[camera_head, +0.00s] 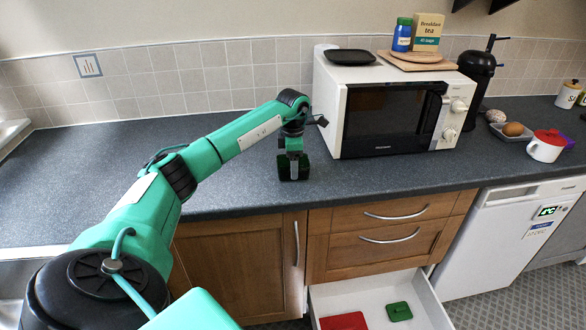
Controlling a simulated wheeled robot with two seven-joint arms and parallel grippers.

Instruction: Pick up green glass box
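The green glass box (303,172) is dark green and upright at the middle of the dark countertop, left of the microwave. My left gripper (294,166) points straight down over it, with a grey finger across its near face. The far finger is hidden, so I cannot tell whether the fingers press on the box or stand open around it. I also cannot tell whether the box touches the counter. My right gripper is not in view.
A white microwave (334,122) stands just right of the box, with a black tray (350,57) on top. An open drawer (432,304) below holds a red lid (344,321) and a green lid (399,311). The countertop (95,165) is clear at left.

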